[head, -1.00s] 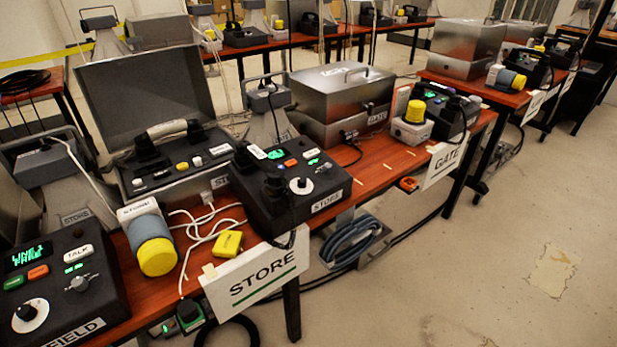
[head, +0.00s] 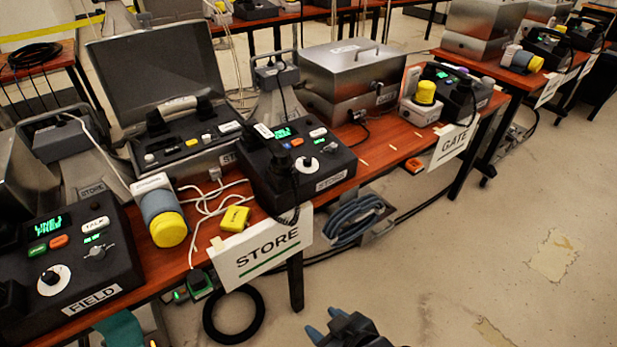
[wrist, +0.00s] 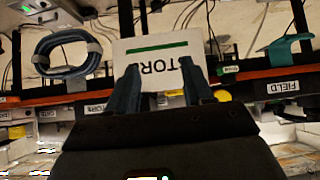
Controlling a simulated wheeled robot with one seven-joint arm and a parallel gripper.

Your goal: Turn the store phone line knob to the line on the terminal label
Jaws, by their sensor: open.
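The black store phone (head: 278,190) stands on the red-brown table, with a STORE label on its front edge. Its line knob (head: 307,165) is a black knob on a white round dial; where it points is too small to read. A green display (head: 284,132) is lit on its top, unreadable here. An open grey terminal case (head: 160,75) stands behind and left of it; its small labels cannot be read. My gripper (head: 322,322) is open and empty, low in front of the table, right of the STORE sign. In the wrist view my gripper (wrist: 160,75) faces the upside-down STORE sign (wrist: 160,58).
The hanging STORE sign (head: 262,250) projects at the table front. The field phone (head: 65,265) with a similar dial stands left, the gate phone (head: 450,85) right. White cables and a yellow block (head: 235,218) lie on the table. Floor at the right is clear.

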